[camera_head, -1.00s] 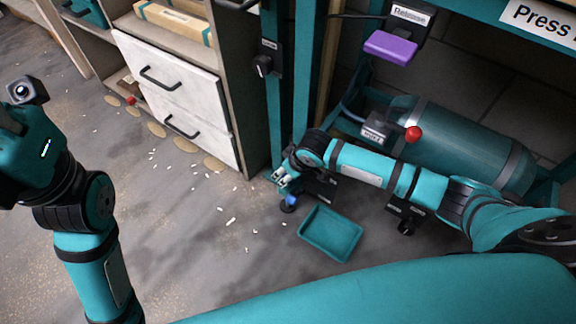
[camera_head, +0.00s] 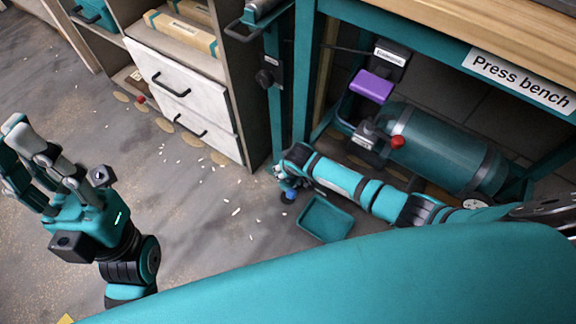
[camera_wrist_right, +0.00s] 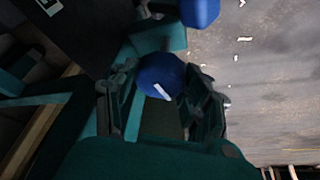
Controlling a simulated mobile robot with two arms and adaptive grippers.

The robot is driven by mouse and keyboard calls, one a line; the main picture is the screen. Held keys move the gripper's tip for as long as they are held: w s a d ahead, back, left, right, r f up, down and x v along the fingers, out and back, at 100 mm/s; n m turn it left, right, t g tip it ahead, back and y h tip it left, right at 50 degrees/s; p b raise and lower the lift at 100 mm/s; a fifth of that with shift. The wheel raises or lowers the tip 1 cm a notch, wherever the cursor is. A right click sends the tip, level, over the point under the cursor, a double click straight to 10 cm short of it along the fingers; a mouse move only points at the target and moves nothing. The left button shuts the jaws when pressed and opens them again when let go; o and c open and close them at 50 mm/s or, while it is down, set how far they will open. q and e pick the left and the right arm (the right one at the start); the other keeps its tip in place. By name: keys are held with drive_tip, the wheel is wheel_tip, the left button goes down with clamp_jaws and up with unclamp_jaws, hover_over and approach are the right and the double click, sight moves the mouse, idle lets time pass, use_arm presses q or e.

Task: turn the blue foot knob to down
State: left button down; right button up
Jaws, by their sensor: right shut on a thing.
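The blue foot knob (camera_head: 291,192) is low near the floor at the foot of the bench's left leg. In the right wrist view the round blue knob (camera_wrist_right: 160,77) with a white mark sits between my right fingers. My right gripper (camera_head: 282,184) is shut on it, and its fingers partly cover the knob in the head view. A second blue piece (camera_wrist_right: 200,12) shows at the top of the wrist view; I cannot tell what it is. My left gripper (camera_head: 32,145) is open and empty, raised at the left, far from the knob.
A teal tray (camera_head: 325,219) lies on the floor just right of the knob. A teal tank (camera_head: 435,150), a red ball knob (camera_head: 398,142) and a purple pedal (camera_head: 372,86) are under the press bench (camera_head: 500,40). A white drawer cabinet (camera_head: 185,95) stands left. White scraps litter the floor.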

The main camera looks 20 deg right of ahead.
drive_tip(key=shift+s+m+p, duration=0.1)
drive_tip(key=shift+m+p, duration=0.4)
drive_tip(key=shift+m, duration=0.1)
drive_tip(key=o, duration=0.8)
drive_tip(key=shift+o, duration=0.2)
drive_tip(key=v, duration=1.2)
drive_tip(key=shift+a, duration=0.25)
